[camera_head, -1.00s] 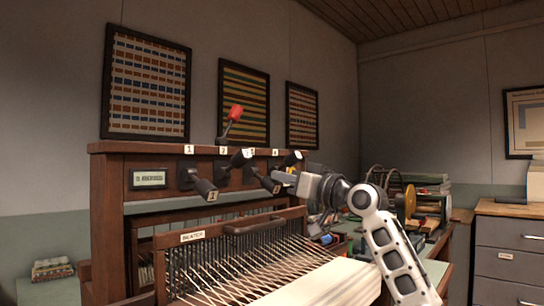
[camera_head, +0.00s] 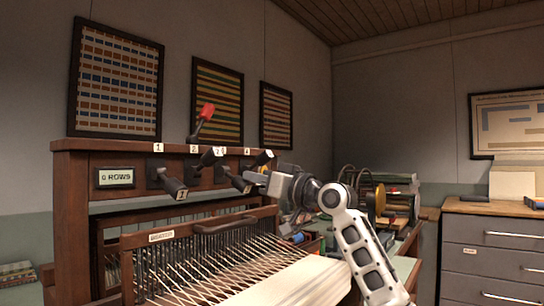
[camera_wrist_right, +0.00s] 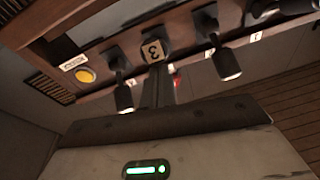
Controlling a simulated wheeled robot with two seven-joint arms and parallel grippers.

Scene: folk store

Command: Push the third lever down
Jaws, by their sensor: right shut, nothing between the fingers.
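A wooden loom carries a row of black levers under the number labels 1 to 4. The third lever (camera_head: 234,179) tilts down and outward; its end plate, marked 3 (camera_wrist_right: 153,50), faces the right wrist camera. The first lever (camera_head: 172,185) also tilts down. The second lever (camera_head: 211,157) and the fourth lever (camera_head: 264,157) tilt up. My right gripper (camera_head: 256,179) is shut and empty, just right of the third lever's end. In the right wrist view its fingers (camera_wrist_right: 158,84) point at that lever; whether they touch it I cannot tell. My left gripper is out of view.
A red-tipped handle (camera_head: 205,112) stands up above the loom's top beam. A small display (camera_head: 115,177) reads 0 ROWS. Warp threads and white cloth (camera_head: 290,283) stretch below my right arm. A yellow button (camera_wrist_right: 85,75) shows in the wrist view. Drawers (camera_head: 490,245) stand at right.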

